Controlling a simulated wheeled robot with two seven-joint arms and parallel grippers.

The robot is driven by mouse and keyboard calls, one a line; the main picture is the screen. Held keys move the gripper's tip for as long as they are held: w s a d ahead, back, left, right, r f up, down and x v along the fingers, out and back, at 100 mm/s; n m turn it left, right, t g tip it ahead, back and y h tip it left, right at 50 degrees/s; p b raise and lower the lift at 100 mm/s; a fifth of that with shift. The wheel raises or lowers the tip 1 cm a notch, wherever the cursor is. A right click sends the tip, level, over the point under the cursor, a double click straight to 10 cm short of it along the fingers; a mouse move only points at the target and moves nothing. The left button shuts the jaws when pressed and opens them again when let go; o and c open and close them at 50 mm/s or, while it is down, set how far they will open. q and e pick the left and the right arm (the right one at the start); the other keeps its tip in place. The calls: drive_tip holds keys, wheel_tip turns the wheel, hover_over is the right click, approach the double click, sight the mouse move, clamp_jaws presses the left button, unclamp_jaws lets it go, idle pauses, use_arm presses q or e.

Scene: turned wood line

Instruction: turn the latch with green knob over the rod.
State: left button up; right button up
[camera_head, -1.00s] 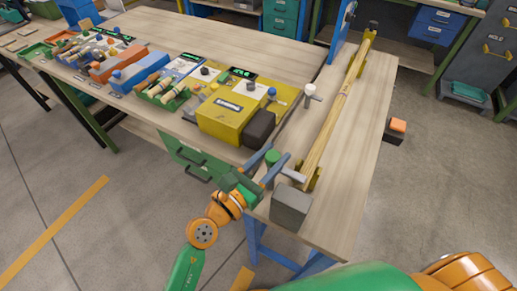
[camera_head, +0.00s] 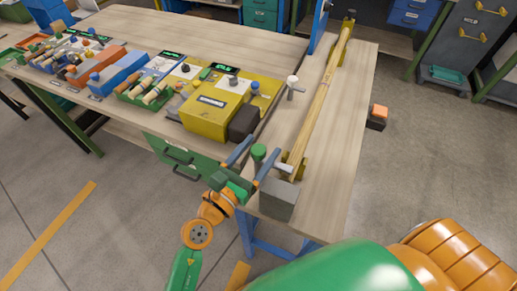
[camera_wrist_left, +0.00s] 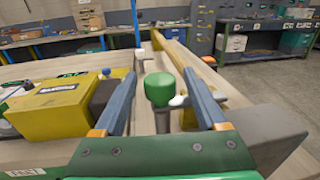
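The latch's green knob (camera_head: 258,152) stands upright near the table's front end. In the left wrist view the green knob (camera_wrist_left: 160,90) is between my left gripper's fingers, with gaps on both sides. My left gripper (camera_head: 264,146) is open around it. A pale latch arm (camera_head: 284,168) points right from the knob's post toward the near end of the wooden rod (camera_head: 325,90). One finger partly hides this arm, so I cannot tell whether it lies over the rod. The rod rests in yellow brackets (camera_head: 301,168). My right gripper is out of view.
A second latch with a white knob (camera_head: 292,80) stands left of the rod. A grey block (camera_head: 279,199) sits at the table's front corner. A yellow box (camera_head: 212,110) with a dark end is left of the latch. The tabletop right of the rod is clear.

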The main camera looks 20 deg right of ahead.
use_arm(q)
drive_tip(key=v, duration=0.6)
drive_tip(key=shift+s+a+f+b, duration=0.1)
drive_tip(key=shift+s+a+b, duration=0.1)
drive_tip(key=shift+b, duration=0.1)
drive_tip(key=shift+s+a, duration=0.25)
drive_tip(key=shift+a, duration=0.05)
drive_tip(key=shift+w+d, duration=0.1)
